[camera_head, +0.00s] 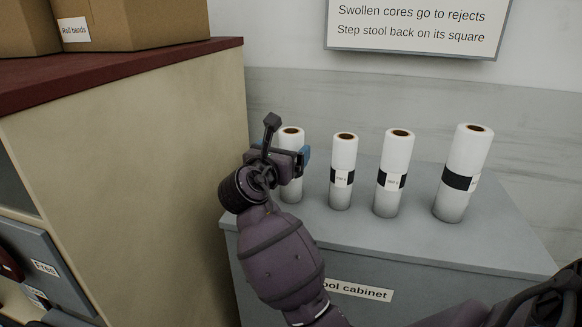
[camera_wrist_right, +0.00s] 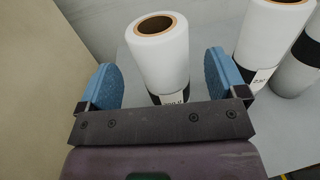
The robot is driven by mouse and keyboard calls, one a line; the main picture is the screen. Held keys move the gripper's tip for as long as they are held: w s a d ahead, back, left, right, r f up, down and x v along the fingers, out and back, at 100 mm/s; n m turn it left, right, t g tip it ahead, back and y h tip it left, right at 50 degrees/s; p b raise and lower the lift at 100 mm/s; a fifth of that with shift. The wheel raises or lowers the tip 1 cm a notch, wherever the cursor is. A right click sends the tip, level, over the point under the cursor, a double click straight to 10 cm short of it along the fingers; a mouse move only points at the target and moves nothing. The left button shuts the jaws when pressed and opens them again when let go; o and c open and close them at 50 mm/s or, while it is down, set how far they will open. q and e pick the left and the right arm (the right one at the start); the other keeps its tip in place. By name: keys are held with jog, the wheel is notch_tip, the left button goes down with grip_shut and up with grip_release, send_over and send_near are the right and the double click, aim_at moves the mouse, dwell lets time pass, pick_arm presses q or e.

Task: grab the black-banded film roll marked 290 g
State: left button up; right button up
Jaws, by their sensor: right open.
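Several white film rolls with black bands stand upright in a row on the grey tool cabinet (camera_head: 430,245). The leftmost roll (camera_head: 292,137) is partly hidden behind my right gripper (camera_head: 278,156). In the right wrist view this roll (camera_wrist_right: 160,55) stands between the blue fingers of my open right gripper (camera_wrist_right: 164,82), with a gap showing on each side. Its label is mostly cut off by the gripper body, so I cannot read the mark surely. The other rolls are the second (camera_head: 344,155), third (camera_head: 397,150) and rightmost (camera_head: 468,150); their small labels are hard to read. My left gripper is out of view.
A tall cream cabinet (camera_head: 130,170) with a dark red top stands close on the left, holding cardboard boxes (camera_head: 130,22). A wall sign (camera_head: 412,28) hangs behind. The second roll (camera_wrist_right: 268,45) stands close right of the gripper. The cabinet top's front right is clear.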

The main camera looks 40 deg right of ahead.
jog(key=x, duration=0.4)
jog(key=shift+d, duration=0.1)
jog(key=shift+r, duration=0.1)
jog(key=c, duration=1.5)
